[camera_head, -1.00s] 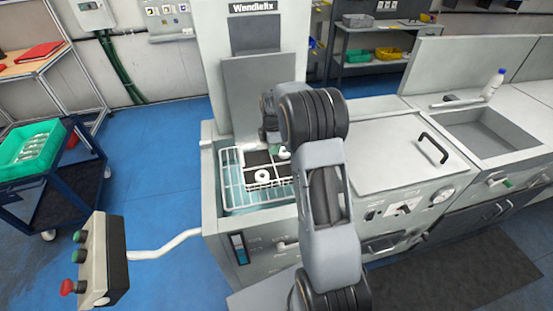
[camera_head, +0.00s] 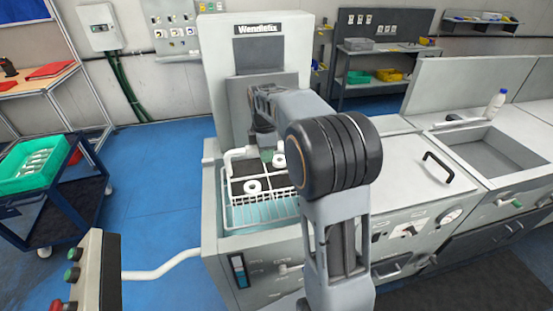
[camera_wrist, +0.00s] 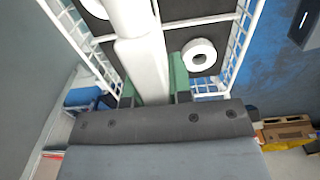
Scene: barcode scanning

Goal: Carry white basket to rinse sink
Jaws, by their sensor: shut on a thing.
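The white wire basket (camera_head: 281,208) is over the open tank of the Wendlefix machine in the head view, raised above the bluish liquid. It holds dark parts and white rings (camera_head: 252,187). In the wrist view its wire side (camera_wrist: 243,45) and a white ring (camera_wrist: 199,55) show. My gripper (camera_wrist: 154,92) has green-padded fingers shut on the basket's thick white handle (camera_wrist: 140,55). In the head view my arm hides the right part of the basket and much of the gripper.
The rinse sink (camera_head: 497,152) is a rectangular basin at the right, with a white bottle (camera_head: 496,104) behind it. A closed lid with a black handle (camera_head: 438,168) lies between. A control box (camera_head: 92,272) and a cart with a green tray (camera_head: 32,163) stand left.

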